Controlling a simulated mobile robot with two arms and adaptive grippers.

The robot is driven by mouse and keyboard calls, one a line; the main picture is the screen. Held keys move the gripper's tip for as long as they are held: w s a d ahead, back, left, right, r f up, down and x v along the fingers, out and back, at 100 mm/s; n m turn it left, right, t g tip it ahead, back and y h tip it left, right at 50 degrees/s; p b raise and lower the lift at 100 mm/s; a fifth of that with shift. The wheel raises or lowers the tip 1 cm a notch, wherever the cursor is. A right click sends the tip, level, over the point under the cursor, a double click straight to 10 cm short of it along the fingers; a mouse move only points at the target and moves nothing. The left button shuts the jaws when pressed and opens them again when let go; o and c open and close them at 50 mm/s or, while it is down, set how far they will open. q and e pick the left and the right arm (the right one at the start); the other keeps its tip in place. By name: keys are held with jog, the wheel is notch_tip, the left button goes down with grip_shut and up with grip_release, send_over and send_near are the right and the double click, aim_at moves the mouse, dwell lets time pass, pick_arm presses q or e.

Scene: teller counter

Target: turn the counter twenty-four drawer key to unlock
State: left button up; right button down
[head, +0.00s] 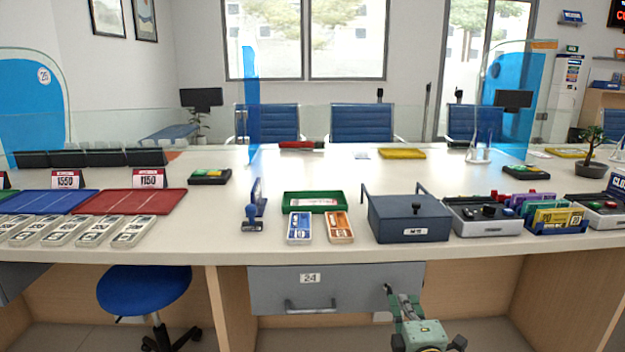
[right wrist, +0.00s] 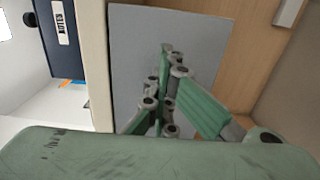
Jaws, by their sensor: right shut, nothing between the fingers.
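The grey counter drawer (head: 345,280) carries a white label "24" (head: 310,278) and a bar handle (head: 312,307). It looks closed under the counter top. My right gripper (head: 389,290) is in front of the right part of the drawer front, its fingertips near the surface. In the right wrist view the fingers (right wrist: 166,52) are together and empty, pointing at the grey drawer front (right wrist: 205,35). I cannot make out the key or lock; the fingers may hide them. Whether the fingertips touch the front is unclear. My left gripper is not in view.
The counter edge (head: 350,250) overhangs the drawer. A dark blue box (head: 408,222) stands above on the counter, with a green tray (head: 300,201) and card holders nearby. A wooden panel (head: 471,290) stands right of the drawer; a blue stool (head: 145,288) is at left.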

jog(key=shift+w+a+f+b, duration=0.2)
jog(key=shift+a+f+b, duration=0.1)
jog(key=shift+a+f, duration=0.2)
jog(key=shift+s+d+f, duration=0.1)
jog(key=shift+d+f, duration=0.1)
jog(key=shift+d, duration=0.15)
jog(key=s+p, duration=0.1)
jog(key=s, duration=0.5)
jog(key=shift+d+f+p, duration=0.15)
jog(key=shift+d+p, duration=0.2)
jog(key=shift+p, duration=0.05)
